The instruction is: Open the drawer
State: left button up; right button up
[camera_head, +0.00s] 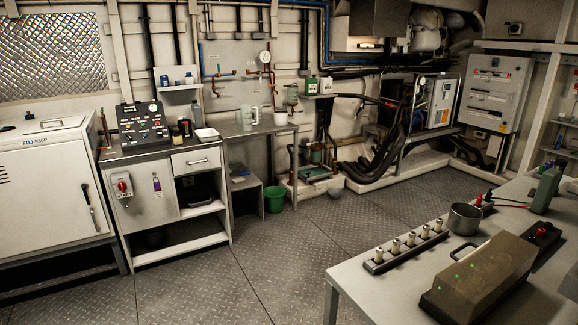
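A white drawer (197,161) with a dark horizontal handle sits at the upper right of a white cabinet (156,207), under its dark worktop. The drawer front looks flush with the cabinet, so it appears closed. Left of it is a cabinet panel with a red rotary switch (122,186) and a purple tag. Below the drawer are open shelves, with a dark item on the upper one. Neither of my grippers is in view, and no part of my arms shows near the cabinet.
Open metal-plate floor (262,262) lies in front of the cabinet. A table (356,290) with a metal pot (465,218) and a brown box (484,280) fills the lower right. A green bucket (274,199) stands right of the cabinet. A white chest unit (50,180) stands left.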

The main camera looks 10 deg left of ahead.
aim_at(189, 161)
jog(key=i+j+u, duration=0.15)
jog(key=i+j, duration=0.65)
jog(key=i+j+u, duration=0.15)
jog(key=i+j, duration=0.6)
jog(key=i, duration=0.1)
